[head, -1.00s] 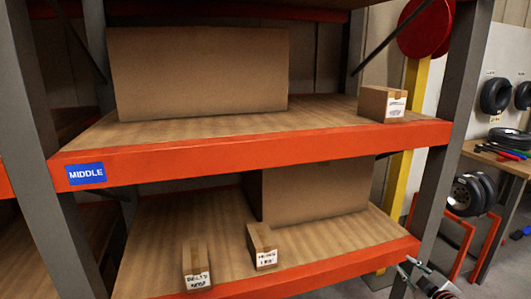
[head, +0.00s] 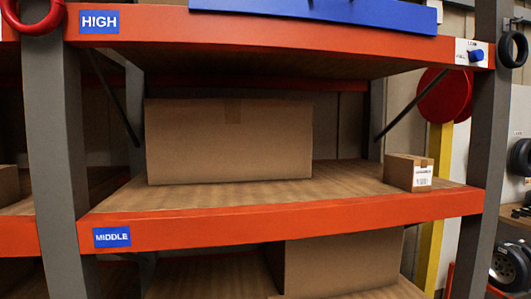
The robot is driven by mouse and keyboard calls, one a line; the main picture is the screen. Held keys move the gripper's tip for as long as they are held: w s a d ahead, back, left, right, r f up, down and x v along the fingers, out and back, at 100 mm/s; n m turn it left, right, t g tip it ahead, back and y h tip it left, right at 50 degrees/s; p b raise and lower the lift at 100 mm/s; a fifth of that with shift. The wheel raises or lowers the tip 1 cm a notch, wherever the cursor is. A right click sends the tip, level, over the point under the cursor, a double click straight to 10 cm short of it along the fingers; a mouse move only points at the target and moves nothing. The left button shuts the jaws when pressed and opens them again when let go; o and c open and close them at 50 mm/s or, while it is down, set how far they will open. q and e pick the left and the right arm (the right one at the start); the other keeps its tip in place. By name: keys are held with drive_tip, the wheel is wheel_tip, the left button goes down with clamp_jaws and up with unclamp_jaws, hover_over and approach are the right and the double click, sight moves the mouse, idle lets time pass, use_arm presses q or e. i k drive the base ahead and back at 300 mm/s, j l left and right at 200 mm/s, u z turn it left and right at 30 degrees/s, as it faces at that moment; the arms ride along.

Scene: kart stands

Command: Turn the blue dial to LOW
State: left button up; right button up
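The blue dial (head: 475,56) is small and sits on a white plate (head: 471,52) at the right end of the upper orange shelf beam, beside the grey upright. The plate has tiny markings around the dial. They are too small to read surely, so I cannot tell the dial's setting. Neither of my grippers is in the head view.
The HIGH beam (head: 260,40) carries a blue object (head: 330,12). On the MIDDLE shelf (head: 290,215) stand a large carton (head: 230,140) and a small labelled box (head: 408,172). A grey upright (head: 483,150) stands at right, with tyres beyond.

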sight(476, 55)
drive_tip(key=z, duration=1.3)
